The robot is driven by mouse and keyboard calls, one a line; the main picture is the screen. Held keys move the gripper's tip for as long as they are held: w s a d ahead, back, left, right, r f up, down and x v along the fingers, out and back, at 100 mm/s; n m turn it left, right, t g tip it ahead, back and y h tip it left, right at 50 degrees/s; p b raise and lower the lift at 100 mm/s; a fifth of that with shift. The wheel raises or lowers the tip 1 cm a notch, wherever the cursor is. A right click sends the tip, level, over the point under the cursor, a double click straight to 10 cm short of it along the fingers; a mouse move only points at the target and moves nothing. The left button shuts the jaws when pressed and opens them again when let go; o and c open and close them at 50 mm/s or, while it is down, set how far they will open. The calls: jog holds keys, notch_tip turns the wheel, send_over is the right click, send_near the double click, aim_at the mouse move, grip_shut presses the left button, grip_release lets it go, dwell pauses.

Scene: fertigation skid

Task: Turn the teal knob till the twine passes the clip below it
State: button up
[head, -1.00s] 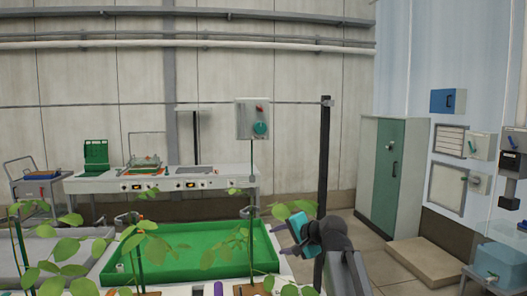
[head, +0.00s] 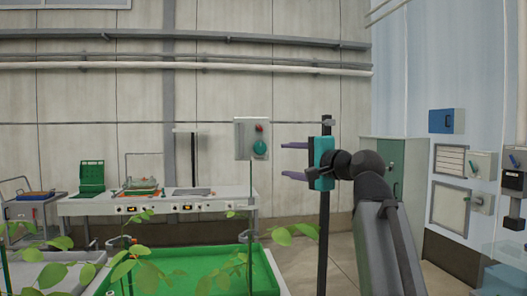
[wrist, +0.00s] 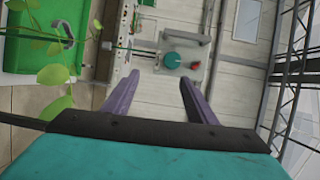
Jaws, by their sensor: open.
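The teal knob (head: 260,148) is on the front of a pale grey box with a small red knob above it. In the wrist view the teal knob (wrist: 172,60) shows ahead between my purple fingers, beside the red knob (wrist: 195,66). A thin dark line, probably the twine (head: 251,190), hangs straight down from the box. I cannot make out the clip clearly. My gripper (head: 284,160) is open and empty, its fingers pointing left, to the right of the teal knob in the head view. It appears apart from the knob.
A dark upright post (head: 325,215) stands behind my gripper. Below is a green tray (head: 200,268) with leafy seedlings in front. A white bench (head: 80,207) runs along the back wall. A green cabinet (head: 410,170) and wall boxes stand at the right.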

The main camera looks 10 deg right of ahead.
aim_at(262, 148)
jog(key=r, duration=0.1)
jog(key=s+r, duration=0.1)
jog(key=shift+a+r, duration=0.1)
jog(key=shift+r, duration=0.2)
jog(key=shift+w, duration=0.15)
jog(key=p+x, duration=0.2)
jog(key=x, duration=1.1)
jog(key=shift+w+a+r, duration=0.15)
jog(key=shift+w, duration=0.05)
jog(key=c, duration=1)
jog(key=shift+c, duration=0.3)
